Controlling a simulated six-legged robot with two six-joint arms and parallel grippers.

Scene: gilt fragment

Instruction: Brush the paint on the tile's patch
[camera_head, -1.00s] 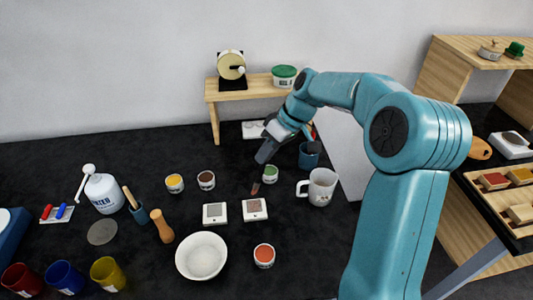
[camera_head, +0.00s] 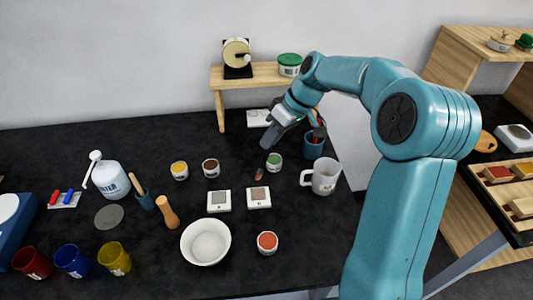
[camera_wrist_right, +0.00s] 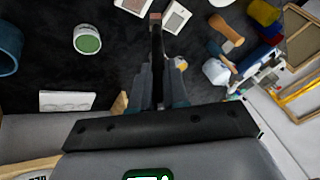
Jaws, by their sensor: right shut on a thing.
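Two white tiles lie on the dark table. In the head view, the left tile (camera_head: 219,209) has a grey patch and the right tile (camera_head: 259,205) a brownish-pink patch. The right tile also shows at the top of the wrist view (camera_wrist_right: 132,6), beside the grey-patched one (camera_wrist_right: 176,18). My right gripper (camera_head: 270,143) is shut on a slim brush (camera_wrist_right: 156,35), whose reddish-brown tip (camera_head: 259,174) points down behind the right tile, apart from its patch. I cannot tell how high the tip is. My left gripper is out of view.
Paint pots stand around the tiles: green (camera_head: 274,161), brown (camera_head: 211,168), yellow (camera_head: 180,171) and orange-red (camera_head: 267,242). A white mug (camera_head: 324,179) and a blue holder (camera_head: 314,147) stand to the right. A white bowl (camera_head: 206,242) is in front.

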